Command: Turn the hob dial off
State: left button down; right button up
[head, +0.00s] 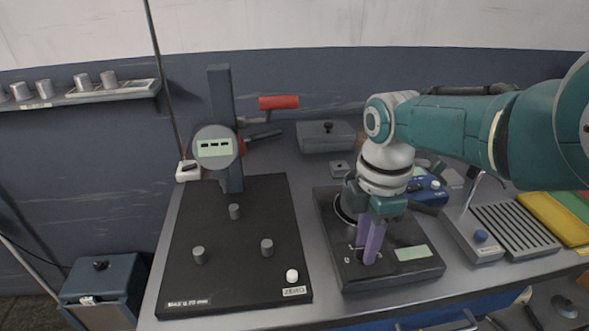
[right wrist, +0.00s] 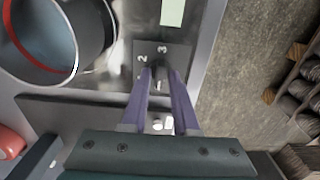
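The hob (head: 330,235) is a low black box on the bench, with a pale green panel (head: 410,253) on its top. Its dial (right wrist: 161,76) is a small dark knob on a plate marked with numbers such as 2 and 3. My right gripper (head: 364,256) points down at the front of the hob. In the right wrist view its purple fingers (right wrist: 161,72) stand on both sides of the dial and look closed on it. The fingers hide the dial in the head view. My left gripper is in neither view.
A pan (right wrist: 108,40) stands on the hob close behind the fingers, partly hidden in the head view. A black plate (head: 235,270) with a gauge stand (head: 222,110) is left of the hob. A slotted grey tray (head: 515,232) lies right.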

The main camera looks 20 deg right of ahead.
jog(key=shift+o, duration=0.9)
notch_tip(320, 180, up, 10)
jog(key=p, duration=0.6)
jog(key=shift+p, duration=0.35)
jog(key=shift+f, duration=0.1)
